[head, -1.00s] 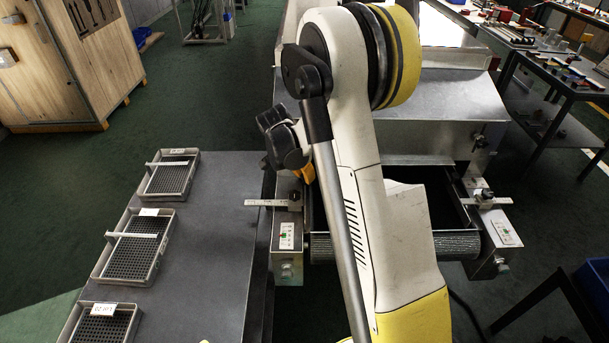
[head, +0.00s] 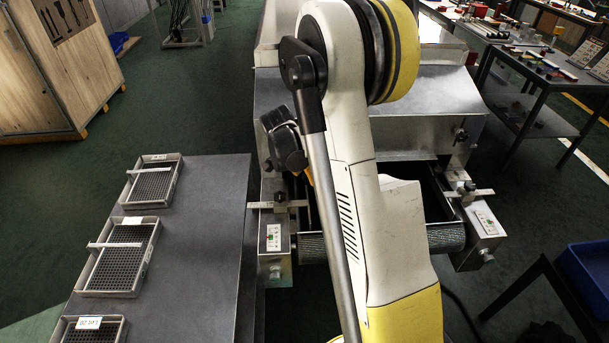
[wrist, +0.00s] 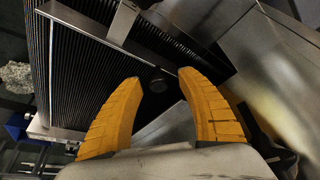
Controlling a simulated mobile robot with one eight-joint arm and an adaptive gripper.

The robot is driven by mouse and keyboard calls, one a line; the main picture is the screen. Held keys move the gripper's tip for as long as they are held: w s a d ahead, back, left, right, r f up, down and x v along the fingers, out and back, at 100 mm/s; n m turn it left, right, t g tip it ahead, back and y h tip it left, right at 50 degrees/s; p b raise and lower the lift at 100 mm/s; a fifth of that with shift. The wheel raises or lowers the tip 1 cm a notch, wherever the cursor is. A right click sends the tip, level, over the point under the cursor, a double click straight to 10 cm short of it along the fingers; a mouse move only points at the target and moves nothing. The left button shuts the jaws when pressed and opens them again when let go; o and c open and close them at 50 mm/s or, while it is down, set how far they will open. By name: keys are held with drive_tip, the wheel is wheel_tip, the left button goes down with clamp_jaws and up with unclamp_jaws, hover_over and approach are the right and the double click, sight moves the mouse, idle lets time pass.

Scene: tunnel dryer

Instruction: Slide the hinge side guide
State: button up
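At the left of the dryer mouth, a flat metal guide rod (head: 298,203) passes under a dark clamp knob (head: 281,197) and juts over both sides of its housing. A matching rod (head: 479,193) is on the right. No label tells which is the hinge side; my gripper is by the left one. My gripper (wrist: 159,80) is open, its two orange fingers apart. A dark round piece (wrist: 157,82) at a metal guide bar (wrist: 85,22) shows between the fingertips; I cannot tell if they touch it. The head view mostly hides the gripper behind my arm.
A grey table (head: 205,230) with several mesh trays (head: 122,280) stands left of the dryer. A ribbed roller (head: 445,238) crosses the mouth. A blue bin (head: 585,275) is at the right. Green floor lies open behind the table.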

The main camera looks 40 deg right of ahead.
drive_tip(key=shift+a+r, duration=0.1)
drive_tip(key=v, duration=1.1)
drive_tip(key=shift+r, duration=0.35)
drive_tip(key=shift+s+a, duration=0.1)
drive_tip(key=shift+a, duration=0.05)
